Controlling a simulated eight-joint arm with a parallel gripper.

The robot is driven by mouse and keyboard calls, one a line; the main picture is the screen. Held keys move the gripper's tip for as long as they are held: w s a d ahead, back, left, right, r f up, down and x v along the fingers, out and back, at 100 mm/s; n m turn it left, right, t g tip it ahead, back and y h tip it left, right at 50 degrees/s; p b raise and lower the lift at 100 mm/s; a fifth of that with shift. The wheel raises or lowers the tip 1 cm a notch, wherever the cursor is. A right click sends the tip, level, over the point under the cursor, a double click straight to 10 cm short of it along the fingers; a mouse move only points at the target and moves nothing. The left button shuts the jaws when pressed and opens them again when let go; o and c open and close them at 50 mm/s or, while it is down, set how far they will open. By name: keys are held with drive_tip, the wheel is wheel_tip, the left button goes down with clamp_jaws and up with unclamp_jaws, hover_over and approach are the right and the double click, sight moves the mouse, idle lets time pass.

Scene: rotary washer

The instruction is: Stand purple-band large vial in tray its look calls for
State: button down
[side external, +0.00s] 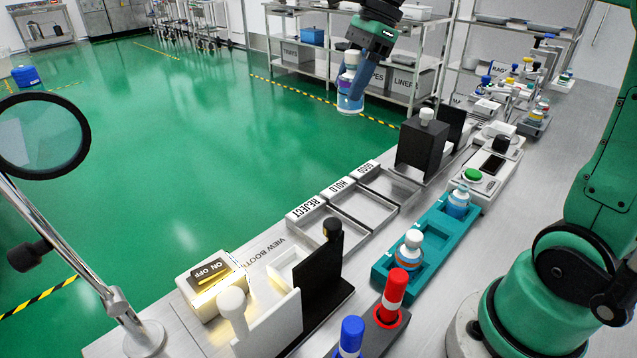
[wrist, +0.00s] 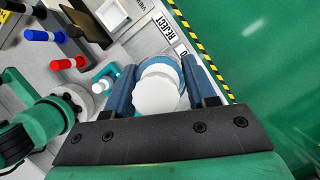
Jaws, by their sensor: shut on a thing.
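My gripper (side external: 362,68) is shut on the vial (side external: 350,92), high in the air beyond the bench in the side view. The vial hangs roughly upright, with a white cap and a blue and pale body; its band and contents are too small to judge. In the wrist view its white cap (wrist: 158,94) shows between my gripper's fingers (wrist: 160,76) and hides most of the body. Three shallow grey trays lie in a row on the bench: REJECT (side external: 301,228), HOLD (side external: 364,226) and GOOD (side external: 402,193). They look empty.
A view booth (side external: 275,318) with white and black panels and a lit ON/OFF lamp box (side external: 212,285) stands near the trays. A teal rack (side external: 432,237) holds an orange-banded vial (side external: 408,252) and a blue vial (side external: 458,202). A black box (side external: 422,145) stands beyond GOOD.

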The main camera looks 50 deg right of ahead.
drive_tip(key=s+d+m+t, duration=0.1)
drive_tip(key=s+d+m, duration=0.15)
drive_tip(key=d, duration=0.95)
drive_tip(key=m, duration=0.1)
hover_over(379, 189)
drive_tip(key=s+d, duration=0.2)
drive_tip(key=shift+h, duration=0.4)
drive_tip(key=f, duration=2)
drive_tip(key=shift+w+a+f, duration=0.15)
drive_tip(key=shift+w+a, duration=0.05)
drive_tip(key=shift+a, duration=0.05)
drive_tip(key=shift+f, duration=0.15)
drive_tip(key=shift+c, duration=1.4)
unclamp_jaws()
